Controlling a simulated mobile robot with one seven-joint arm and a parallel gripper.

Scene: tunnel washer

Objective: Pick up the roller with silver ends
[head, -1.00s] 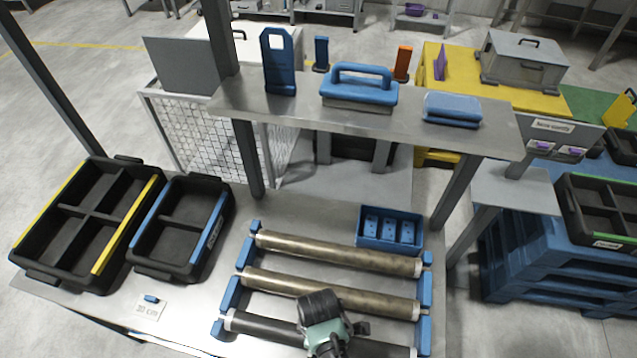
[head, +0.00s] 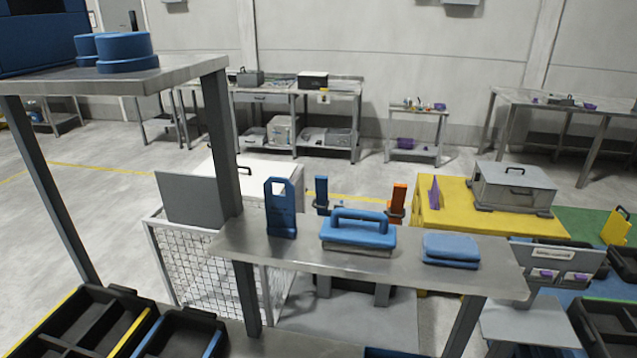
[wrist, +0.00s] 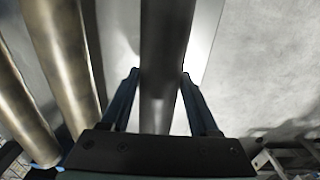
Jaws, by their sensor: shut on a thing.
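In the wrist view my gripper (wrist: 160,78) has one finger on each side of a dark grey roller (wrist: 165,35) and is shut on it. The roller runs up and down the picture between the blue fingers. Its ends are out of view there, so their colour does not show now. Two bronze-coloured rollers, a nearer one (wrist: 68,50) and a farther one (wrist: 22,75), lie to the left, apart from my gripper. I cannot tell whether the held roller is clear of its supports. The head view now shows neither the rollers nor my gripper.
A raised metal shelf (head: 290,252) carries a blue-handled block (head: 358,232), a blue stand (head: 281,210) and a blue pad (head: 451,249). Black trays (head: 75,335) stand at the lower left. A wire cage (head: 205,275) stands behind the shelf.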

